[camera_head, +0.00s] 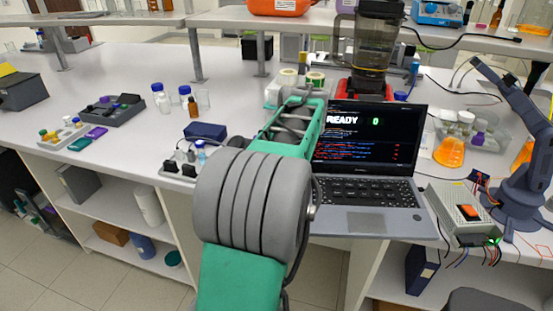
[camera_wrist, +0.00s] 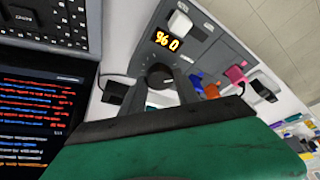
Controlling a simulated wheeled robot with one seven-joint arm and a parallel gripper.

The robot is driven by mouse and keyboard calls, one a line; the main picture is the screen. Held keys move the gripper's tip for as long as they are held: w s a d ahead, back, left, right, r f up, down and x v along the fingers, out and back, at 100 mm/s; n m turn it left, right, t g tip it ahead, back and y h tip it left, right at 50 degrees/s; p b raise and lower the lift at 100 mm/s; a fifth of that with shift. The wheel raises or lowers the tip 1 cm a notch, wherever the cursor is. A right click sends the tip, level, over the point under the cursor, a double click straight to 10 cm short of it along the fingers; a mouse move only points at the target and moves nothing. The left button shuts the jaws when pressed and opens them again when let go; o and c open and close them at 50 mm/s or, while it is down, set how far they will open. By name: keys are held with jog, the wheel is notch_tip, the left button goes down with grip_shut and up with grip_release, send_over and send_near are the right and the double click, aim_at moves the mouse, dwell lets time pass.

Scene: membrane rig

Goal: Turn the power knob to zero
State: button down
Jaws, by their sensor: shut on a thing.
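The dark round power knob (camera_wrist: 159,72) shows in the wrist view on a grey panel (camera_wrist: 205,48), beyond the green and black body of my gripper. My gripper (camera_wrist: 161,82) has its two dark fingers on either side of the knob and is shut on it. In the head view my arm hides the knob and the fingertips.
An open laptop (camera_head: 365,190) reading READY and 0 stands right of my arm. A grey box with an orange switch (camera_head: 465,212) and a small dark robot arm (camera_head: 520,190) stand farther right. Bottles (camera_head: 185,92) and a dark blue box (camera_head: 205,131) are at left.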

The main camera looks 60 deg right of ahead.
jog(key=shift+n, duration=0.3)
jog(key=c, duration=0.9)
grip_release()
jog(key=p+v, duration=0.1)
jog(key=v, duration=0.6)
jog(key=shift+s+r, duration=0.2)
jog(key=shift+r, duration=0.15)
jog(key=shift+w+a, duration=0.1)
jog(key=shift+a, duration=0.05)
